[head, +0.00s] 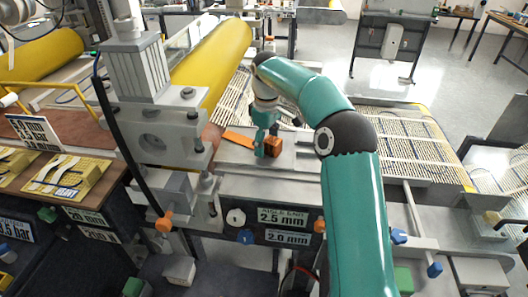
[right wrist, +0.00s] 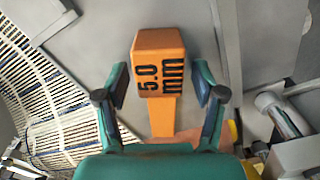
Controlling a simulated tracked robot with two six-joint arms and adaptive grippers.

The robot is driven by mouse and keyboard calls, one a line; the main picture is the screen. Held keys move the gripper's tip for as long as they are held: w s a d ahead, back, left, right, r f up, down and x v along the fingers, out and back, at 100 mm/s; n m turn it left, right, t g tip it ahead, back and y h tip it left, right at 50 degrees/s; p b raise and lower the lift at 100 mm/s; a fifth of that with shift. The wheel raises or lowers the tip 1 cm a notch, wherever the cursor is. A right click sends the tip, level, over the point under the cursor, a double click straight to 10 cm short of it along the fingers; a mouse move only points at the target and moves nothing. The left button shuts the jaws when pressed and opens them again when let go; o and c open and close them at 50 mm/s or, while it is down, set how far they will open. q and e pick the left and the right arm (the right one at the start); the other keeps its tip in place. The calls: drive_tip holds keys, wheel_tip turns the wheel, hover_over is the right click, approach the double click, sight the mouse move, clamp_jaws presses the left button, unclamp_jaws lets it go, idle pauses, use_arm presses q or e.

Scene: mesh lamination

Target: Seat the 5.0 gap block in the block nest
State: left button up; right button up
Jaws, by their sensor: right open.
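The orange 5.0 gap block (head: 274,144) lies on the grey metal plate of the machine, beside the yellow roller. In the right wrist view the block (right wrist: 160,58) shows its black "5.0 mm" lettering, and its narrow orange tongue (right wrist: 162,117) points toward my palm. My right gripper (head: 264,150) is down at the block. In the right wrist view my right gripper (right wrist: 160,80) is open, with one finger on each side of the block and a visible gap on both sides. My left gripper is not in view. I cannot make out the block nest for certain.
A grey roller stand (head: 165,130) and the yellow roller (head: 215,62) rise left of the gripper. Mesh sheet (head: 410,140) lies to the right. Labels "2.5 mm" and "2.0 mm" (head: 287,238) are on the machine's front.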

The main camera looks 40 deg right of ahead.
drive_tip(key=shift+r, duration=0.1)
drive_tip(key=c, duration=1.3)
clamp_jaws()
drive_tip(key=shift+r, duration=0.1)
